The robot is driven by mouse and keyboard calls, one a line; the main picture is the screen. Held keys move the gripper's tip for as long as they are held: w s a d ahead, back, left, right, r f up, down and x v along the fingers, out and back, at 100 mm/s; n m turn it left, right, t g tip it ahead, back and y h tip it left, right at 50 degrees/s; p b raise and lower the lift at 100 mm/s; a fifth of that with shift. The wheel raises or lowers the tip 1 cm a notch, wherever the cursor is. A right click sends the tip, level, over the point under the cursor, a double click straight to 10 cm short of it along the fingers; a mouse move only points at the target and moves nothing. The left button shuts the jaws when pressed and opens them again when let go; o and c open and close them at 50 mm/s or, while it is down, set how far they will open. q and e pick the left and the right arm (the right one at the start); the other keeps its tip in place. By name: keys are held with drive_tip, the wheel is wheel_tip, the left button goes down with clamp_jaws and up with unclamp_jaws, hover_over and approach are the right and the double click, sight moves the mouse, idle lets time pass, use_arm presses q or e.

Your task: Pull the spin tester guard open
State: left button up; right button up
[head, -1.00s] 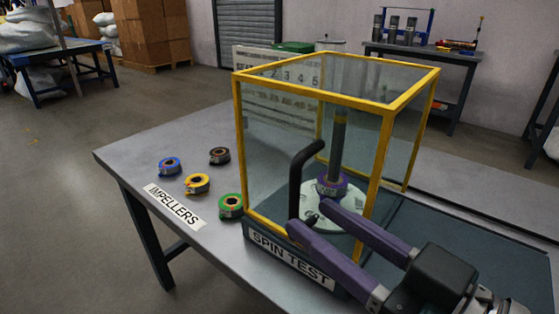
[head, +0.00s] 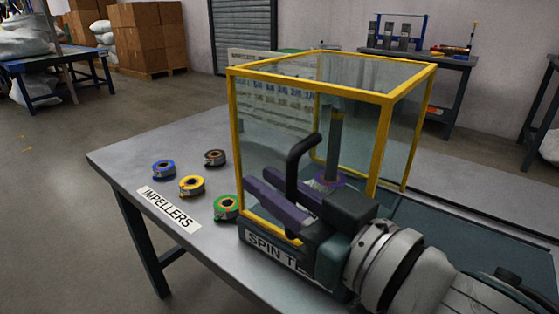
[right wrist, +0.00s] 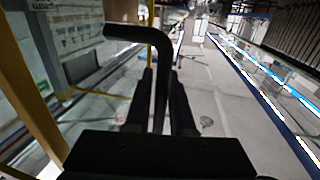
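The spin tester guard (head: 379,145), a clear box with a yellow frame, stands down over the tester base. A black bent handle (head: 292,168) sticks out from its front face. My right gripper (head: 252,178) is at that handle, fingers pointing left along the front face. In the right wrist view the handle (right wrist: 162,75) runs down between the two fingers (right wrist: 161,80), which are parted with a narrow gap beside it. Inside the guard, a dark shaft (head: 334,145) stands above a purple impeller, partly hidden by my gripper. My left gripper is not in view.
The table's back left (head: 180,135) is clear.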

clamp_jaws()
idle(1.0)
